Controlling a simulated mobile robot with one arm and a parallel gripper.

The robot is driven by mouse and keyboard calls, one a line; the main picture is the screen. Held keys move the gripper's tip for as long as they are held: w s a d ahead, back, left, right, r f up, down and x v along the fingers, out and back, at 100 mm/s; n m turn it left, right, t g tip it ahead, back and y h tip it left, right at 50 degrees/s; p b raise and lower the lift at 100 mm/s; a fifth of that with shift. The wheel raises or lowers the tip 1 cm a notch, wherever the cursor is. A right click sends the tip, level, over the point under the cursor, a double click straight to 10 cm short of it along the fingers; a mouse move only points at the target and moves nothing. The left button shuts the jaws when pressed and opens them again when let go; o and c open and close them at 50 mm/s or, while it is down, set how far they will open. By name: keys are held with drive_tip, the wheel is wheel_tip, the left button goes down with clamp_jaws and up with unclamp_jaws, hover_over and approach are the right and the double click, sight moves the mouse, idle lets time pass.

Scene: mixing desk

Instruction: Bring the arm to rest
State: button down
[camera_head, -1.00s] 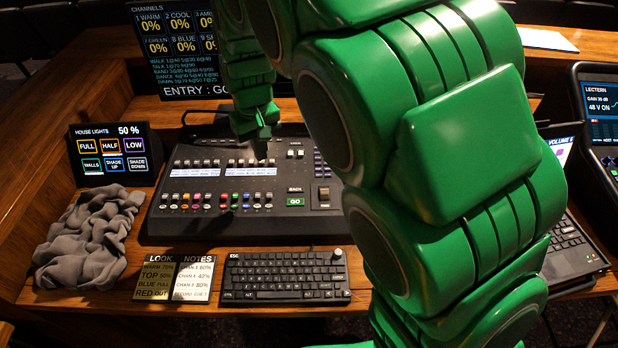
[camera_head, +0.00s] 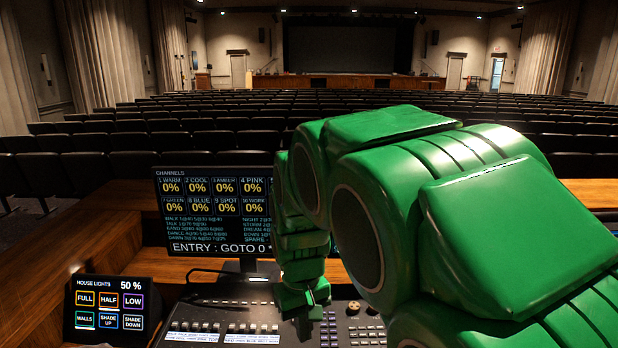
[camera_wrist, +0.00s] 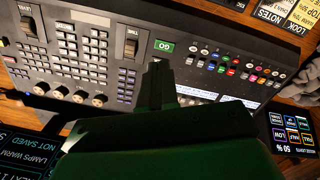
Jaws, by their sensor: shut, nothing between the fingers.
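My green arm fills the right of the head view, bent in front of the desk. My gripper (camera_head: 305,311) hangs at its end over the mixing console (camera_head: 255,318), fingers pointing down. In the wrist view the dark fingers of my gripper (camera_wrist: 154,84) lie together with nothing between them, above the console (camera_wrist: 120,75) near its green GO key (camera_wrist: 164,46). I cannot tell the exact height of the fingertips above the panel.
A channel monitor (camera_head: 215,213) stands behind the console, close to my arm. The house lights panel (camera_head: 107,309) reads 50 % at the left. Rows of dark seats (camera_head: 240,123) and a stage (camera_head: 347,83) lie beyond. The air above the desk's left side is free.

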drive_tip(key=s+d+m, duration=0.1)
drive_tip(key=s+d, duration=0.4)
drive_tip(key=s, duration=0.3)
drive_tip(key=s+d+r+m, duration=0.1)
drive_tip(key=s+d+m, duration=0.1)
drive_tip(key=s+d, duration=0.3)
drive_tip(key=s+d+r+m+g, duration=0.1)
drive_tip(key=s+d, duration=0.5)
drive_tip(key=s, duration=0.6)
drive_tip(key=shift+m, duration=0.5)
